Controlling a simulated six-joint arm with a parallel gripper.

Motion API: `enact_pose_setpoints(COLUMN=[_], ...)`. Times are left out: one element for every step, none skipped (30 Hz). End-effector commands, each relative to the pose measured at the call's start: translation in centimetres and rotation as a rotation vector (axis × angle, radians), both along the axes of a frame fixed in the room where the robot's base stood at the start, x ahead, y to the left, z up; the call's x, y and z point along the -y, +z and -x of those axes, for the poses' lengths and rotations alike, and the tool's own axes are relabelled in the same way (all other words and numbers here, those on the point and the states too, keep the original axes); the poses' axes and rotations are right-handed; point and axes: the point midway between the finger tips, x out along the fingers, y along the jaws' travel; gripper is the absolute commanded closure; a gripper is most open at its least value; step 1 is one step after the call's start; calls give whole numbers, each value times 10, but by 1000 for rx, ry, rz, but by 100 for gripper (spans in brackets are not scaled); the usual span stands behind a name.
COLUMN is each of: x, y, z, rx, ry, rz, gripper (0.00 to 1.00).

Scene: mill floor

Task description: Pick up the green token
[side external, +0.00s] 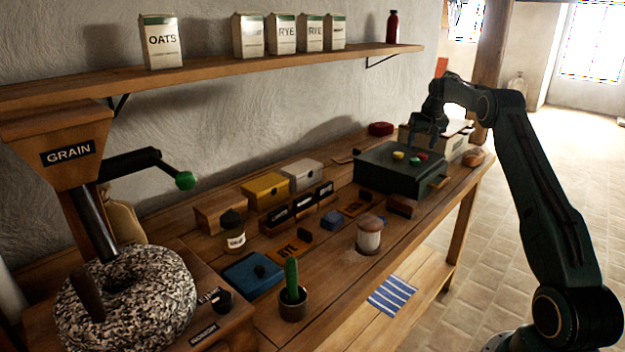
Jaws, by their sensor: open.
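A small green token (414,161) lies on top of a dark green box (385,178) toward the far end of the bench. A yellow token (398,155) is to its left and a red token (422,157) is just to its right. My gripper (427,140) is open and points down above the back right part of the box, a little above and behind the tokens. I see nothing between its fingers. The fingers are small and dark in this view.
A wooden bench (340,270) holds a cactus pot (292,303), a lidded jar (369,236), small boxes and several blocks. A pale box (455,140) stands behind the green box. A shelf (220,72) with cartons runs above along the wall. The grain mill (125,300) is at left.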

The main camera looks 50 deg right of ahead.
Motion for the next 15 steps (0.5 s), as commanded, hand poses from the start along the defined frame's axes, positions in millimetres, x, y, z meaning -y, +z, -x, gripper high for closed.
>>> enact_pose_setpoints(x=[1, 2, 3, 3, 4, 4, 4, 4, 4, 4, 4, 4, 4, 5, 5], y=[-5, -8, -9, -11, -12, -13, -13, -13, -13, -13, -14, -14, -15, -16, -18], z=[-2, -2, -3, -4, -4, -4, -4, -4, -4, -4, -4, -4, -5, -5, -5], rx=[0, 0, 1, 1, 1, 1, 1, 1, 1, 1, 1, 1, 1, 1, 0], ry=[0, 0, 0, 0, 0, 0, 0, 0, 0, 0, 0, 0, 0, 0, 0], rz=[0, 0, 1, 1, 1, 1, 1, 1, 1, 1, 1, 1, 1, 1, 0], gripper=[41, 41, 41, 41, 41, 41, 41, 41, 41, 41, 41, 41, 41, 41, 41])
